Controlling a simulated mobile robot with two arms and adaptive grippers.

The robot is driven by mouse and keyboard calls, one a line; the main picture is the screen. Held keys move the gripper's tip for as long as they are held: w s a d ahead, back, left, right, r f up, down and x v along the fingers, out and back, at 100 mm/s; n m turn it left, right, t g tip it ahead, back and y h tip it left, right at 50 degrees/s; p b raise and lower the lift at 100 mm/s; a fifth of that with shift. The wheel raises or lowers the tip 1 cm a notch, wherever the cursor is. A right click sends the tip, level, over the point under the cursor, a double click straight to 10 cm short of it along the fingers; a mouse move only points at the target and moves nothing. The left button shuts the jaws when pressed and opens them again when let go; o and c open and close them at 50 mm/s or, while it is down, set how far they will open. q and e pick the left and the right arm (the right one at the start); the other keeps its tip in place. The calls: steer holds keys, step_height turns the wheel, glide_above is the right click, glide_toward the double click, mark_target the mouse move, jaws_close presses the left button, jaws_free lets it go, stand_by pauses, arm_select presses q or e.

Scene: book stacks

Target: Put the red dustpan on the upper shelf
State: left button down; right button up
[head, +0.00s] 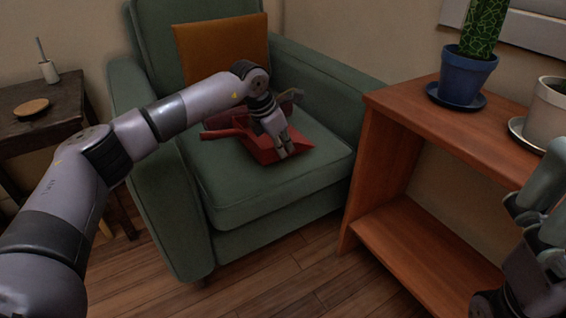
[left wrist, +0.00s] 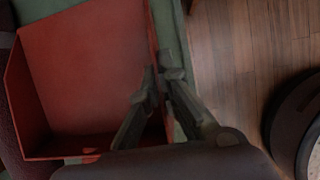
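The red dustpan (head: 262,151) lies on the seat of a green armchair, its handle (head: 222,132) toward the left. In the left wrist view the dustpan (left wrist: 85,65) shows its flat floor and raised walls. My left gripper (head: 285,147) is at the dustpan's near right side. In the left wrist view its fingertips (left wrist: 161,79) are close together on either side of one wall, shut on it. An orange-brown wooden shelf unit (head: 440,118) stands at right, with a top board and a lower board (head: 425,245). My right arm (head: 540,225) shows at the right edge; its finger state is unclear.
A blue pot (head: 461,80) with a cactus and a pale pot (head: 548,112) stand on the unit's top. The top's left end is bare. The armchair's right arm (head: 330,80) stands beside the unit. A dark side table (head: 60,113) is at left.

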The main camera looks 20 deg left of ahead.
arm_select(q)
step_height(320, 180, down, 4)
steer(key=shift+r+b, duration=0.2)
steer(key=shift+b, duration=0.6)
steer(key=c, duration=1.8)
jaws_free()
